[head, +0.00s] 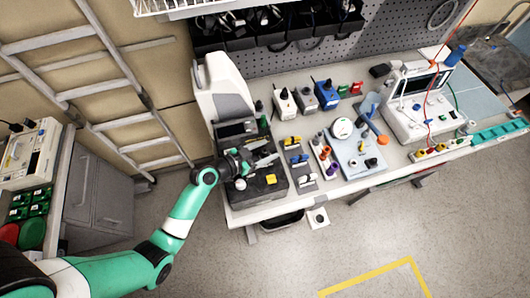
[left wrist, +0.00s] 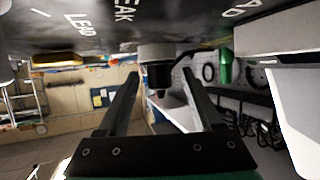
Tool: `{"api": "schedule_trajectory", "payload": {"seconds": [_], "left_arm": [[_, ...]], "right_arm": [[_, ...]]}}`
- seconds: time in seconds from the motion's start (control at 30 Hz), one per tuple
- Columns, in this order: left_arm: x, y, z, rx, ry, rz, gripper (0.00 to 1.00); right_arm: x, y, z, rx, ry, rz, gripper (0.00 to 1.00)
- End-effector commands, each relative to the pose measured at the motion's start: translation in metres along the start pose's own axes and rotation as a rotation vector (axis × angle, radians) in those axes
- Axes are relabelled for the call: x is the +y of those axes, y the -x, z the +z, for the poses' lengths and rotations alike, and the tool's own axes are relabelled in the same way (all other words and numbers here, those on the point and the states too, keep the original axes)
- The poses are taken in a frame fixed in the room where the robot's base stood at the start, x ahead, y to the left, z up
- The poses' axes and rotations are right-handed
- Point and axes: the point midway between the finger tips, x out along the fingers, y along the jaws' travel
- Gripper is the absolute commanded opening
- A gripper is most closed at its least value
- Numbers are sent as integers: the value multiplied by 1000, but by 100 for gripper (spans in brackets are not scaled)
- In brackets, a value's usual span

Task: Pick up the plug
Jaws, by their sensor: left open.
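In the left wrist view, which looks upside down, a black plug-like piece (left wrist: 160,76) with a pale collar (left wrist: 156,52) stands on a black labelled surface. A dark cable or arm runs off to its right. My left gripper (left wrist: 160,88) is open, its two fingers to either side of this piece in the picture; I cannot tell whether they touch it. In the head view, my left gripper (head: 266,160) is low over the black box (head: 262,192) at the bench's left end. The plug cannot be made out clearly there. My right gripper is not in view.
A tall white device (head: 223,85) stands behind the black box. Small coloured blocks and connectors crowd the bench to the right, with a pale blue-grey unit (head: 350,150) and a white instrument (head: 415,118) beyond. A ladder (head: 110,75) leans at the left. The front floor is clear.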

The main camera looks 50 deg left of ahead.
Motion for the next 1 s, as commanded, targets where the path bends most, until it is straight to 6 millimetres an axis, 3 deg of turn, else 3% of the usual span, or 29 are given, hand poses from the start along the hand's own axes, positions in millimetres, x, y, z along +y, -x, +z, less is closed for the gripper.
{"api": "schedule_trajectory", "payload": {"seconds": [0.1,0.47,0.83,1.0], "left_arm": [[0,0,0,0,0,0,67],[0,1,0,-1,0,0,2],[0,1,0,0,0,0,0],[0,5,-11,1,-2,1,0]], "right_arm": [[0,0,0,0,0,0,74],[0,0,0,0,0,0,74],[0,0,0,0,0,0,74],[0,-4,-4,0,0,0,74]]}}
